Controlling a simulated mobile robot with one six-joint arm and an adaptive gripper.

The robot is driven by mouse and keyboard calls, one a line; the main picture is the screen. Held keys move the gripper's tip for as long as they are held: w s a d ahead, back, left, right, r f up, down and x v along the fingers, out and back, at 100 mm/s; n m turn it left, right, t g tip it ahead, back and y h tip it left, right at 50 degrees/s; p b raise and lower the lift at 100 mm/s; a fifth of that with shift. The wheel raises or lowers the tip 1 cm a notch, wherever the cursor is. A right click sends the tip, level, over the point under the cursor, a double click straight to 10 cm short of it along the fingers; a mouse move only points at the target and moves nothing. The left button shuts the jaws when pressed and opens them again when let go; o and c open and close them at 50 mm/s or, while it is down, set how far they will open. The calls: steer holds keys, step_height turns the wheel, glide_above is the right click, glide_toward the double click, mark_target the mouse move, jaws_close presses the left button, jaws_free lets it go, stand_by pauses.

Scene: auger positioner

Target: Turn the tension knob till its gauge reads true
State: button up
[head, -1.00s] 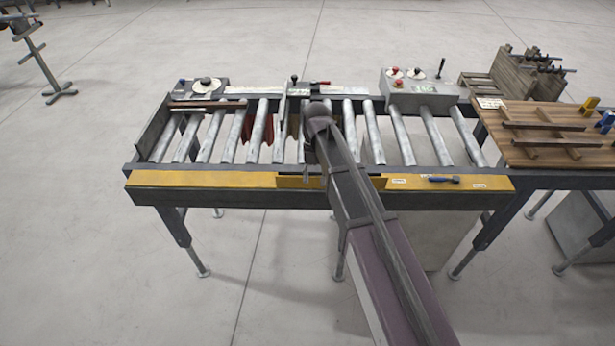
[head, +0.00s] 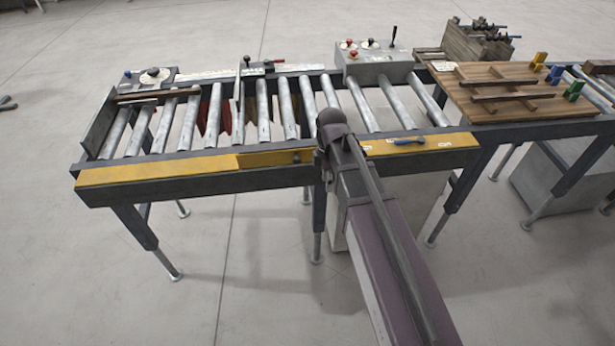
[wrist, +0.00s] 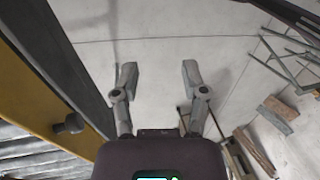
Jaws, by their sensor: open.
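A dark round knob (head: 296,157) sticks out of the yellow front rail of the roller table. What looks like the same knob (wrist: 70,124) shows at the left of the wrist view, on the yellow rail. A pale disc with a dark knob on it (head: 153,74) sits on a grey plate at the table's back left corner. I cannot tell which is the tension knob, and no gauge reading is legible. My gripper (wrist: 158,76) is open and empty, with floor between its fingers, apart from the rail knob. In the head view my arm hides its fingers.
The roller table (head: 165,172) spans the left and middle. A grey control box (head: 380,68) with red buttons stands at its back. A wooden board (head: 540,98) with clamps adjoins at right. The floor in front is open.

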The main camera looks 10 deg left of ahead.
steer(key=s+d+f+m+t+b, duration=0.1)
steer(key=s+d+f+m+b, duration=0.2)
steer(key=d+m, duration=0.6)
steer(key=s+d+f+m+t+b, duration=0.1)
steer(key=s+d+f+m+b, duration=0.2)
steer(key=d+f+m+b, duration=0.4)
steer(key=d+f+m, duration=0.1)
steer(key=m, duration=0.3)
steer(key=shift+d+f+m, duration=0.35)
steer(key=shift+f+m, duration=0.05)
steer(key=shift+a, duration=0.2)
